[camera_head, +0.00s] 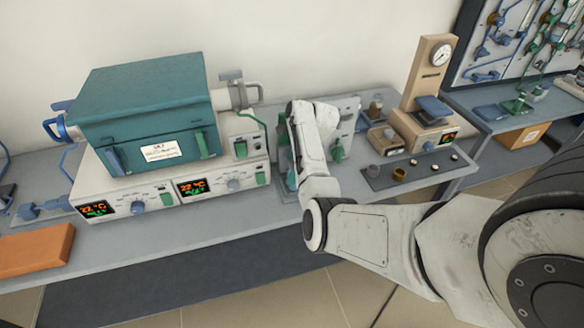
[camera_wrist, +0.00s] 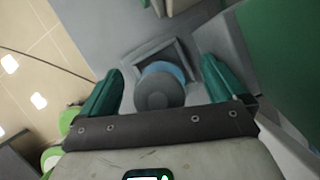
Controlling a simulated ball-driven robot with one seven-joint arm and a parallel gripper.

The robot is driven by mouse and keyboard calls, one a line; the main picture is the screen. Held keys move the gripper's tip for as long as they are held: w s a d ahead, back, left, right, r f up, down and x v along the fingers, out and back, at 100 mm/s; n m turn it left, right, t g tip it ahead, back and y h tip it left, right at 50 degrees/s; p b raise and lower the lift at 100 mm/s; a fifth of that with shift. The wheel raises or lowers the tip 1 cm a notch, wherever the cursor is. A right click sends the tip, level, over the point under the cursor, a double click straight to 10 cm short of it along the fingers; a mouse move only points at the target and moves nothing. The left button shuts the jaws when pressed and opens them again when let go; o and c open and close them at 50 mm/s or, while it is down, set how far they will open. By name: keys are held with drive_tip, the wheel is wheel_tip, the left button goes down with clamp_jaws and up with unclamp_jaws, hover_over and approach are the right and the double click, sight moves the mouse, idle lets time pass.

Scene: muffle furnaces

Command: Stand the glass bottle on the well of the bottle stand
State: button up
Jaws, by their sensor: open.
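In the wrist view, the glass bottle shows from above as a round dark grey cap (camera_wrist: 158,93) with a blue glass part (camera_wrist: 168,69) beyond it. Behind it is the grey square bottle stand with a raised rim (camera_wrist: 147,52). The bottle overlaps the stand's well; I cannot tell whether its base rests there. My gripper (camera_wrist: 161,66) is open, its two green fingers on either side of the bottle with visible gaps. In the head view my arm hides most of the gripper, the bottle and the stand.
The teal furnace (camera_head: 145,110) sits on white control units (camera_head: 165,195) to the left of my arm. A beige gauge press (camera_head: 425,90) and a dark tray (camera_head: 405,172) with small pots stand to the right. An orange block (camera_head: 35,250) lies at the far left.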

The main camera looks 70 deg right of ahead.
drive_tip(key=v, duration=1)
idle(0.3)
drive_tip(key=w+a+f+n+h, duration=0.1)
drive_tip(key=a+f+n, duration=0.2)
drive_tip(key=a+n, duration=0.55)
drive_tip(key=w+a+f+n+h, duration=0.1)
drive_tip(key=a+f+n+h, duration=0.1)
drive_tip(key=a+n, duration=0.7)
drive_tip(key=s+a+r+n+t+y, duration=0.1)
drive_tip(key=s+a+n, duration=0.2)
drive_tip(key=a+n, duration=0.55)
drive_tip(key=s+a+r+n, duration=0.1)
drive_tip(key=s+a+n, duration=0.35)
drive_tip(key=a, duration=0.75)
drive_tip(key=s+d+f+g, duration=0.1)
drive_tip(key=s+f+g, duration=0.3)
drive_tip(key=s, duration=0.5)
wheel_tip(320, 180, down, 2)
drive_tip(key=shift+d+f, duration=0.1)
drive_tip(key=shift+d, duration=0.15)
drive_tip(key=shift+n, duration=0.25)
